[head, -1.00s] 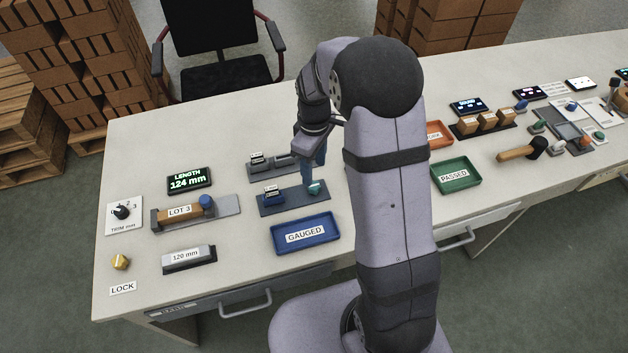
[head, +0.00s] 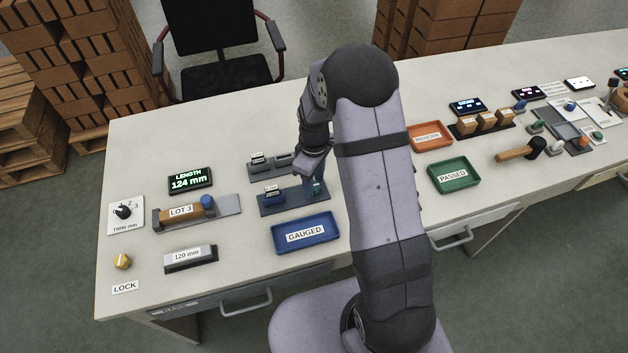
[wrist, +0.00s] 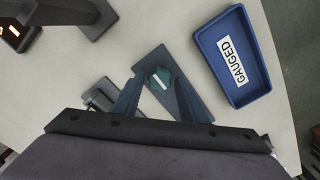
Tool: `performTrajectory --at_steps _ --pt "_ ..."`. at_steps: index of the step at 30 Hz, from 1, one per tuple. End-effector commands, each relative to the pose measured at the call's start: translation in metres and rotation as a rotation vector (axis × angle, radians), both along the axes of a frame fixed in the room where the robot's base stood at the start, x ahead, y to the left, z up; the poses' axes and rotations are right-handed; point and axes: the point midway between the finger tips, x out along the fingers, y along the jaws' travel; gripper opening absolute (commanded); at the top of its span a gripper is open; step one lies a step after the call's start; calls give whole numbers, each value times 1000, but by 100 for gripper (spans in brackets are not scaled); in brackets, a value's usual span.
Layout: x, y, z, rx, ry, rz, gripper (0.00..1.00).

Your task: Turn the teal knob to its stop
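The teal knob (wrist: 161,79) has a pale line across its top and sits on a dark grey plate (wrist: 184,97). In the head view the knob (head: 320,187) is partly hidden by my gripper (head: 312,184). In the wrist view my gripper (wrist: 158,84) is open, with one finger on each side of the knob and a small gap showing. I cannot tell whether the fingertips are at the knob's height or still above it.
The blue GAUGED tray (head: 282,247) lies just in front of the plate. The LOT 3 fixture (head: 228,205) stands to the left, with bare table between.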

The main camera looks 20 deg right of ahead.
Motion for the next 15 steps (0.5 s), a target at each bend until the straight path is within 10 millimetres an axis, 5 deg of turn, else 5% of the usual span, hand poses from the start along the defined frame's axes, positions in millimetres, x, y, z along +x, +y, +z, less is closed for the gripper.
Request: performTrajectory --at_steps 4,15 --pt "0 0 0 0 0 0 6" --pt "0 0 0 0 0 -41 6"
